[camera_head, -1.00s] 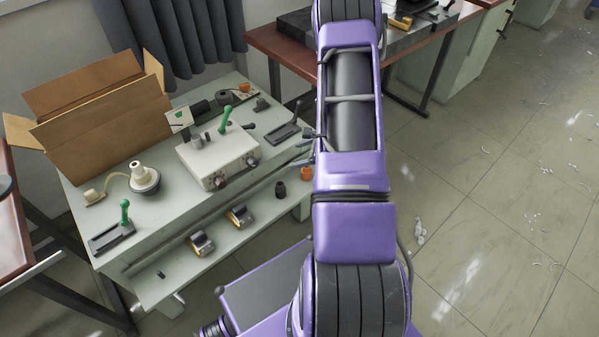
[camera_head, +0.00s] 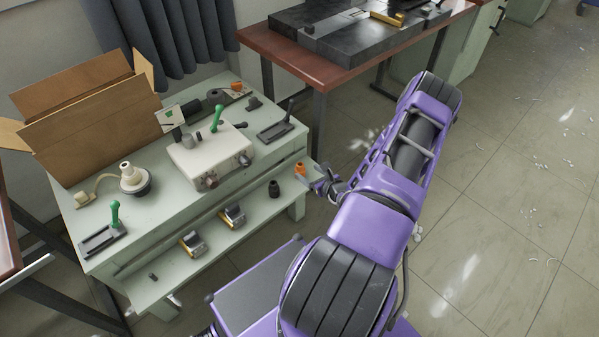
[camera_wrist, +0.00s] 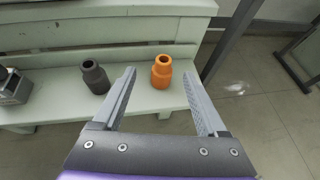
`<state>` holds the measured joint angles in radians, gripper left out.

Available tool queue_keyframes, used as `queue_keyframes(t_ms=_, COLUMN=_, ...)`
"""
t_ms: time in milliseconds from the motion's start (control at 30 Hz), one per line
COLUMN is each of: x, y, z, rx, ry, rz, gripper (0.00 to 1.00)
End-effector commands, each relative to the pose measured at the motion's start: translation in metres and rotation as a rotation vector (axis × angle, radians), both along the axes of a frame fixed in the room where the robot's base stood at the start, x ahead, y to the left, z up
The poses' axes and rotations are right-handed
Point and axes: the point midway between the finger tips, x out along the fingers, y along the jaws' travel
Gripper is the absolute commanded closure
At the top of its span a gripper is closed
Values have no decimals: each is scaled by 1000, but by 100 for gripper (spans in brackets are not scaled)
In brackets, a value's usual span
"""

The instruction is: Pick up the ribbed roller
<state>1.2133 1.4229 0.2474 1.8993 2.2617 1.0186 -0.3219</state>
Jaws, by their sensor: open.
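An orange stepped cylinder (camera_head: 300,169) stands upright near the right end of the bench's lower shelf (camera_head: 250,221). It also shows in the wrist view (camera_wrist: 162,74), a narrow hollow neck on a wider body. A similar dark grey cylinder (camera_wrist: 95,77) stands to its left, also in the head view (camera_head: 274,189). I cannot tell clearly which is the ribbed roller; no ribs show sharply. My gripper (camera_wrist: 159,72) is open and empty. In the wrist view the orange cylinder appears between its fingertips, the dark one outside the left finger. No contact is visible.
Two metal-and-yellow parts (camera_head: 232,216) lie farther left on the shelf. The bench top above holds a white control box (camera_head: 210,158), a cardboard box (camera_head: 85,120) and levers. A brown table (camera_head: 285,62) stands behind. The floor on the right is open.

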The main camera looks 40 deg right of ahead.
Motion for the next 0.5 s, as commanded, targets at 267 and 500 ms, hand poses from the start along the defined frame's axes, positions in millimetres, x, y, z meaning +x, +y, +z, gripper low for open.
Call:
queue_keyframes(t_ms=267, x=47, y=-6, z=-25, rx=0, ry=-1, rz=1, gripper=25)
queue_keyframes(t_ms=500, x=62, y=-9, z=-32, rx=0, ry=0, rz=0, gripper=25)
